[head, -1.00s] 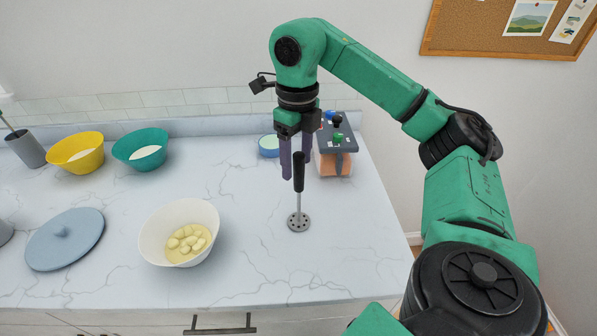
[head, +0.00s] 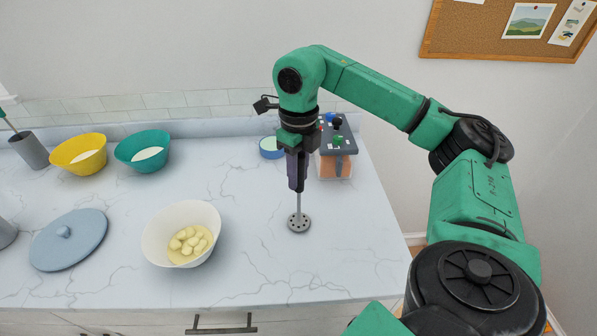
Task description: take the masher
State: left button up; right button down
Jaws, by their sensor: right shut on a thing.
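The masher (head: 298,221) stands upright on the counter, its round grey perforated head down on the marble. Its thin shaft rises into my right gripper (head: 297,188), which is shut on the black handle from above. The fingers hide most of the handle. My left gripper is not in view.
A white bowl (head: 153,240) with several pale yellow lumps stands to the left of the masher. A yellow bowl (head: 65,158), a teal bowl (head: 129,155) and a blue lid (head: 85,233) are further left. The counter right of the masher is clear.

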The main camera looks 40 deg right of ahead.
notch_tip(320, 180, up, 6)
jog(key=shift+r+p, duration=0.1)
jog(key=shift+p, duration=0.25)
notch_tip(320, 180, up, 13)
jog(key=p, duration=1)
jog(key=shift+r, duration=0.2)
